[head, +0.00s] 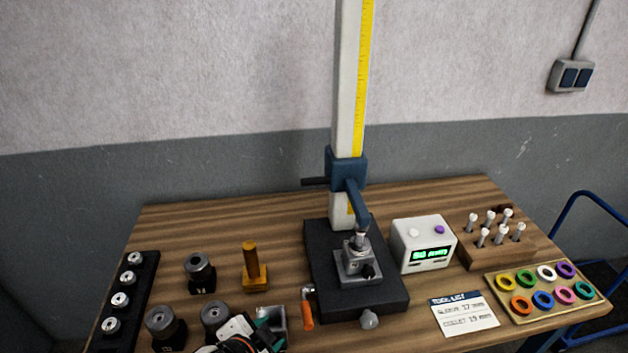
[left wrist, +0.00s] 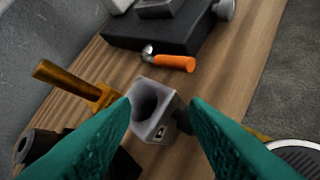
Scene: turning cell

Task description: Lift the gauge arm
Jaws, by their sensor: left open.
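The height gauge in the head view has a tall white column (head: 345,80) with a yellow scale. Its blue gauge arm (head: 357,198) reaches forward and down from a blue carriage (head: 346,168). The arm's tip is at the top of a grey block (head: 356,265) on the black base (head: 390,290); contact is unclear. My left gripper (head: 266,326) is low in the head view, left of the base and well below the arm. Its teal fingers (left wrist: 160,105) are open around or just before a grey square holder with a bore (left wrist: 160,108). My right gripper is not in view.
An orange-handled tool (head: 307,312) lies left of the base, with a brass post (head: 255,268) and dark round holders (head: 200,272) further left. A display box (head: 423,243), pin block (head: 497,245), ring tray (head: 545,290) and card (head: 464,313) stand right.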

